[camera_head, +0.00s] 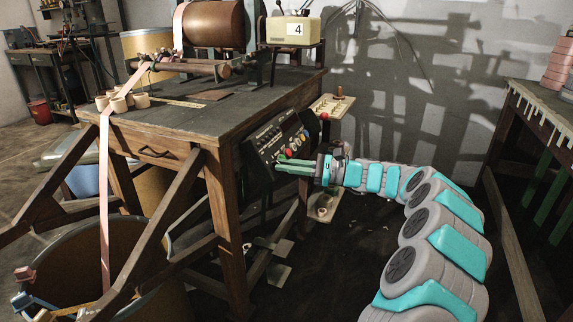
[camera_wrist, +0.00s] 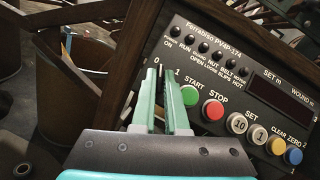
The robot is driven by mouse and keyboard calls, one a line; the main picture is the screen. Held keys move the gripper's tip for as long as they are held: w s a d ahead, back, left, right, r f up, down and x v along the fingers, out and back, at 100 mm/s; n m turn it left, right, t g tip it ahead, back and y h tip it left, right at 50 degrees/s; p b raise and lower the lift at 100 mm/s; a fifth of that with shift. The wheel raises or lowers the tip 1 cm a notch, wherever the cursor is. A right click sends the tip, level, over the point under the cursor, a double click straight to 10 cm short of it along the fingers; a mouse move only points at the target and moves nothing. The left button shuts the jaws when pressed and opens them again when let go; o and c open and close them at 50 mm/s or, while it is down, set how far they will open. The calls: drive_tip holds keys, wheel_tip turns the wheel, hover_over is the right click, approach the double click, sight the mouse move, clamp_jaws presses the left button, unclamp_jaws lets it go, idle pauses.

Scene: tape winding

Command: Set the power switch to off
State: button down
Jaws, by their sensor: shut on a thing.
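The control panel (camera_wrist: 213,68) is a black box with printed labels, fixed at the right end of the workbench; it also shows in the head view (camera_head: 267,136). The marks 0 and 1 stand at the panel's left, beside my fingertips. The power switch between these marks is mostly hidden by the fingers, so its position cannot be told. My gripper (camera_wrist: 164,72) has its two green fingers close together at the panel, shut on what is between the tips, at the switch. In the head view, my gripper (camera_head: 279,163) reaches the panel's lower part from the right.
The green START button (camera_wrist: 189,96) and red STOP button (camera_wrist: 213,110) sit just right of my fingers. More buttons and a dark display lie further right. The wooden workbench (camera_head: 225,125) carries a copper roll. A small side shelf (camera_head: 331,106) stands behind the panel.

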drive_tip(key=shift+n+g, duration=0.8)
drive_tip(key=shift+n, duration=0.6)
drive_tip(key=c, duration=0.9)
unclamp_jaws()
drive_tip(key=shift+c, duration=0.2)
drive_tip(key=d, duration=0.7)
drive_tip(key=shift+d, duration=0.4)
